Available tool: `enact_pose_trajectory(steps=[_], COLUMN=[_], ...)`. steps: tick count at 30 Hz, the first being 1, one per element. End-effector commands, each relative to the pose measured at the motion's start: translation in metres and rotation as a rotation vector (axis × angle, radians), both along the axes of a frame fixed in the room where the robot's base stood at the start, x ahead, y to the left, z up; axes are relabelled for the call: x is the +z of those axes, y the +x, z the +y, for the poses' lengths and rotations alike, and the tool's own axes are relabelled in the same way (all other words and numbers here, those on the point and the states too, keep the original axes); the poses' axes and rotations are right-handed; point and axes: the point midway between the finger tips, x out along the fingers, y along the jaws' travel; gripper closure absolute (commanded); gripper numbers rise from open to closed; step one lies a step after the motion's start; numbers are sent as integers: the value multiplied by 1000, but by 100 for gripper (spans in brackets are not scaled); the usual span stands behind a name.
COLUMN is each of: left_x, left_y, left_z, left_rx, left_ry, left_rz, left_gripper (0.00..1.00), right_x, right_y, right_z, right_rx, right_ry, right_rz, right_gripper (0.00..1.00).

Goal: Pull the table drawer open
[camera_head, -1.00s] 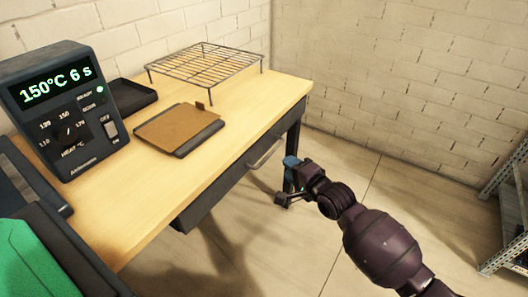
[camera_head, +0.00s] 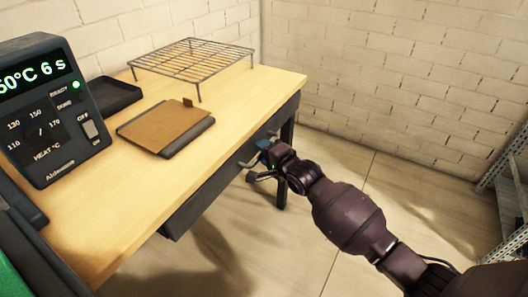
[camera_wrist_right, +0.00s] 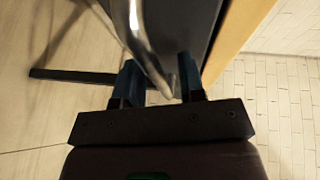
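The table drawer (camera_head: 203,200) is a dark front panel under the wooden table top, and it looks closed. Its silver bar handle (camera_wrist_right: 143,48) shows in the right wrist view, running down towards the fingers. My right gripper (camera_head: 259,158) is at the drawer front, near the right end of the table. In the right wrist view my right gripper (camera_wrist_right: 160,82) has its two blue fingers apart, with the handle's near end between them. I see a gap beside the handle; firm contact cannot be told. The head view mostly hides the handle behind the gripper. My left gripper is not in view.
On the table top (camera_head: 220,130) stand a heat controller (camera_head: 48,130), a black tray (camera_head: 110,95), a dark plate with a brown sheet (camera_head: 165,126) and a wire rack (camera_head: 190,60). A metal shelf (camera_head: 505,190) stands far right. The floor before the drawer is open.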

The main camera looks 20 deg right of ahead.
Motion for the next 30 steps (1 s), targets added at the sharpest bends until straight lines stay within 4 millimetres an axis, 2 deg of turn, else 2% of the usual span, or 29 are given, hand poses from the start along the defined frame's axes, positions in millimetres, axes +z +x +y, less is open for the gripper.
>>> enact_pose_trajectory(steps=[7, 14, 25, 30], left_x=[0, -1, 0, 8], left_y=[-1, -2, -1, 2], left_z=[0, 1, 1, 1], left_rx=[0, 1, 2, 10], left_ry=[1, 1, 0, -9], left_rz=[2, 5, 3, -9], left_gripper=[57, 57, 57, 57], right_x=[0, 0, 1, 4], right_y=[0, 0, -2, -14], right_z=[0, 0, -2, -12], right_rx=[0, 0, -1, -3], right_ry=[-1, -1, -1, -1], right_rz=[0, 0, 0, -2], right_gripper=[65, 100, 100, 100])
